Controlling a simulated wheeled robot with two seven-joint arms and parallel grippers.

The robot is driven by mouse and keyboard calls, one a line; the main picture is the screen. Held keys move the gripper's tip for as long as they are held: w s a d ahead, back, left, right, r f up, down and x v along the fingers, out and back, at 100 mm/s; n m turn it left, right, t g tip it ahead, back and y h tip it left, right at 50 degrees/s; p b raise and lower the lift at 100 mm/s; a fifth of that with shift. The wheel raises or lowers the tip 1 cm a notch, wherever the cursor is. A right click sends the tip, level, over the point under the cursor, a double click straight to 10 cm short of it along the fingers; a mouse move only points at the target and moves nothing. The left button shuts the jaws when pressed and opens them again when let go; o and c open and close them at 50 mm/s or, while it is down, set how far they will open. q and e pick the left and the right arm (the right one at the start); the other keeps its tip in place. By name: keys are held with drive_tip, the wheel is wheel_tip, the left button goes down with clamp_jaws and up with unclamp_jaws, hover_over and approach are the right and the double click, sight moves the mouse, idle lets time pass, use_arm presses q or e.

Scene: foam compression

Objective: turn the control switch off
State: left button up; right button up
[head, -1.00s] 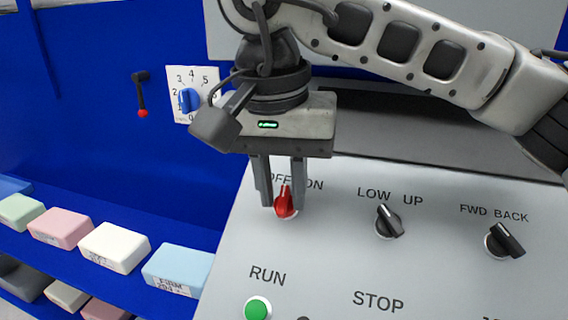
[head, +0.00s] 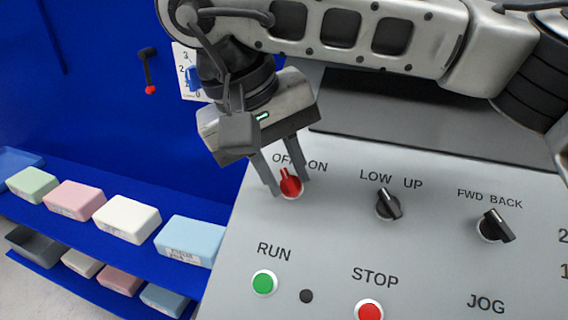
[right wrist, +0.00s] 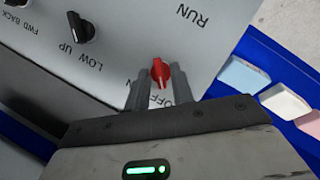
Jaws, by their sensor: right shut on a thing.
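The red control switch (head: 290,184) sits on the sloped grey panel under the OFF and ON labels. Its pointer leans slightly left of upright, toward OFF. My right gripper (head: 289,180) is shut on the switch, one finger on each side of it, with its body tilted. In the right wrist view the red switch (right wrist: 161,74) shows at the fingertips, with OFF lettering beside it, partly covered by the gripper. My left gripper is not in view.
Black LOW/UP (head: 388,205) and FWD/BACK (head: 495,227) knobs stand to the right. A green RUN button (head: 264,283) and red STOP button (head: 369,310) lie below. Foam blocks (head: 128,219) line blue shelves at left. A blue dial (head: 192,77) is behind my arm.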

idle(0.4)
drive_tip(key=o, duration=0.7)
drive_tip(key=shift+c, duration=0.2)
drive_tip(key=shift+r, duration=0.1)
drive_tip(key=v, duration=1.6)
